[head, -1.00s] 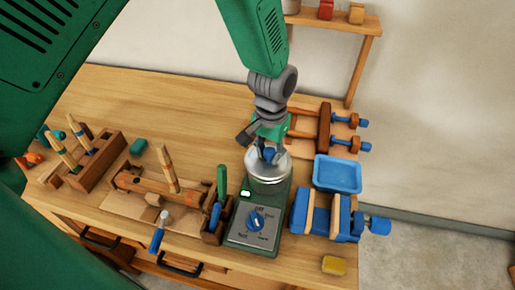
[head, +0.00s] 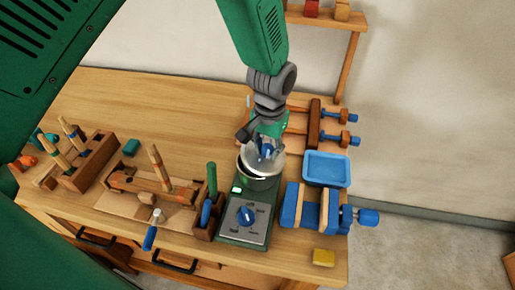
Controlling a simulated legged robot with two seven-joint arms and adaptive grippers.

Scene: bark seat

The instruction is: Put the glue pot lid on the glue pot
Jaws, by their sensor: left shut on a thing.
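The glue pot (head: 259,184) is a silver-grey pot on a green heater base with a blue dial. The glue pot lid (head: 273,167) is a silver disc with a blue knob. My left gripper (head: 265,150) is shut on the lid's knob and holds the lid over the pot, slightly toward its far right side. A dark gap shows between the lid and the pot's near left rim, so the lid looks tilted or raised there. Whether its far edge touches the pot is hidden. My right gripper is not in view.
A blue tray (head: 327,169) and a blue vise (head: 311,208) stand right of the pot. A holder with a green-handled tool (head: 211,180) is close on the left. A yellow block (head: 323,257) lies near the front edge. The bench (head: 180,110) is clear at back left.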

